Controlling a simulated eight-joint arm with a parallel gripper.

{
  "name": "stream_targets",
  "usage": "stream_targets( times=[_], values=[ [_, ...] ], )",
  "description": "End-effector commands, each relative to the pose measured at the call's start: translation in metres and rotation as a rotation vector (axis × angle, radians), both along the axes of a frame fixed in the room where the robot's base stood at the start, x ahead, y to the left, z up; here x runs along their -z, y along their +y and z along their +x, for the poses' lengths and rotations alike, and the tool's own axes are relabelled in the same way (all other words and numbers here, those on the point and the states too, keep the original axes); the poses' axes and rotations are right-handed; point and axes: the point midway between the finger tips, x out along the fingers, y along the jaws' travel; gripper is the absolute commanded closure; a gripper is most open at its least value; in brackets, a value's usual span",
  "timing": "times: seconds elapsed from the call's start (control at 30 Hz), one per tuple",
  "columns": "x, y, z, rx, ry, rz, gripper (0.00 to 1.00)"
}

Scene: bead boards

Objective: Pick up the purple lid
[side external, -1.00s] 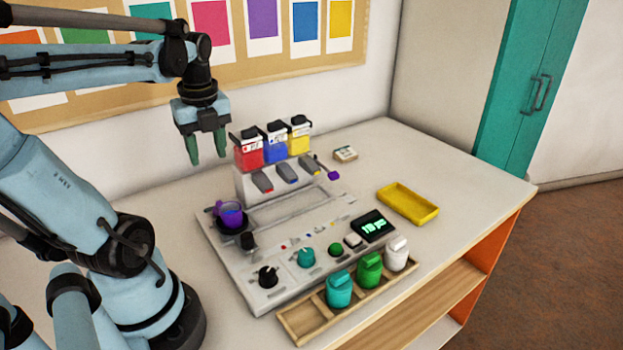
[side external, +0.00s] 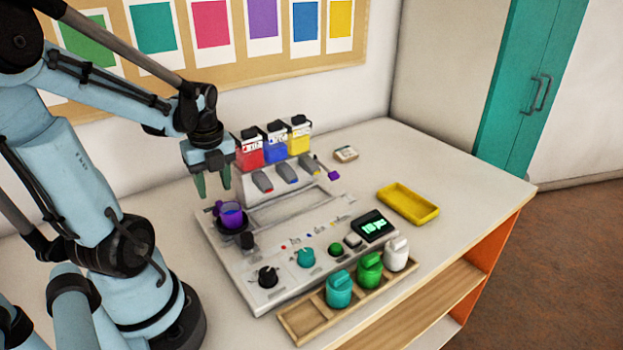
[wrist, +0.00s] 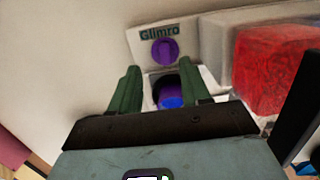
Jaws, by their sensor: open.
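The purple lid (wrist: 165,52) appears in the wrist view as a round disc with a raised bar, on a pale surface marked "Glimro". In the side view a small purple piece beside the cup may be this lid, mostly hidden. A purple cup (side external: 232,216) with blue-violet contents stands on a dark round holder at the machine's left end; it also shows in the wrist view (wrist: 168,94). My gripper (side external: 213,192) is open, pointing down just above the cup's area. In the wrist view its green fingers (wrist: 158,78) are apart, with lid and cup visible between and beyond them.
Red, blue and yellow dispensers (side external: 275,145) stand close to the right of my gripper. A grey machine panel (side external: 290,225) has knobs and a lit display (side external: 373,225). A wooden rack (side external: 315,315) holds lidded jars in front. A yellow tray (side external: 408,204) lies right.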

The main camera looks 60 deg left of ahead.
Motion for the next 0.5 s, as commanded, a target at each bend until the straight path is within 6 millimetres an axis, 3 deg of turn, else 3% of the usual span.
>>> stream_targets(
  times=[0.5],
  values=[
    [0.046,0.004,0.008,0.0,-0.001,0.0,0.53]
  ],
)
